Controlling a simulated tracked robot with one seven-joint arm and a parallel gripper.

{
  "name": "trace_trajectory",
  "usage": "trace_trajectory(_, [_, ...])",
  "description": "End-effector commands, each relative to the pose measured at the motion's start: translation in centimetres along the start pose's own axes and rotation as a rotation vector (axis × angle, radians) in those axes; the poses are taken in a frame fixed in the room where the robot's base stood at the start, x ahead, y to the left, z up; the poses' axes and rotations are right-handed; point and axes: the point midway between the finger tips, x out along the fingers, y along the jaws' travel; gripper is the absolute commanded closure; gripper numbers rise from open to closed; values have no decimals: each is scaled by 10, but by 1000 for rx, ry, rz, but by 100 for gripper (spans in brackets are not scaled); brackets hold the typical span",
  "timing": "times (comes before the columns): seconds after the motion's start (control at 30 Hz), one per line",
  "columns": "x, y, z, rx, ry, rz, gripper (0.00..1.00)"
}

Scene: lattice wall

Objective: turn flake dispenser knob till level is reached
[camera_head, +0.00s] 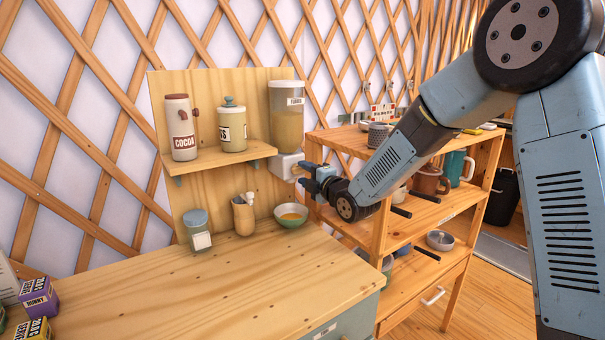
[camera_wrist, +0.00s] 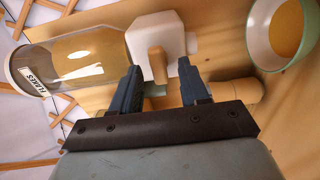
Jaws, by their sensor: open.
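The flake dispenser (camera_head: 287,120) is a clear canister of tan flakes on the wooden back panel, above a white outlet block (camera_head: 286,165). In the wrist view the canister (camera_wrist: 85,62) lies sideways at the left, beside the white block (camera_wrist: 174,38). The tan knob (camera_wrist: 156,58) projects from that block. My gripper (camera_head: 302,176) is open at the dispenser's front. In the wrist view its blue fingers (camera_wrist: 159,68) stand either side of the knob; contact is not clear. A green bowl (camera_head: 291,222) with orange-yellow contents sits below the outlet, also at upper right in the wrist view (camera_wrist: 253,40).
A small shelf (camera_head: 220,157) left of the dispenser holds a cocoa canister (camera_head: 181,130) and a cream jar (camera_head: 231,130). A glass jar (camera_head: 197,232) and a wooden utensil holder (camera_head: 243,216) stand left of the bowl. A wooden rack (camera_head: 386,258) stands right.

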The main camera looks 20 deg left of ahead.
Motion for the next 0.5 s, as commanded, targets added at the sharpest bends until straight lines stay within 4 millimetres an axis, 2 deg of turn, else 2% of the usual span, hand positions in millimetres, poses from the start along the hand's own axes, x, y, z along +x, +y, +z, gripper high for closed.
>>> trace_trajectory(0.2, [17,0,0,1,1,0,55])
trace_trajectory(0.5, [19,0,0,0,0,0,55])
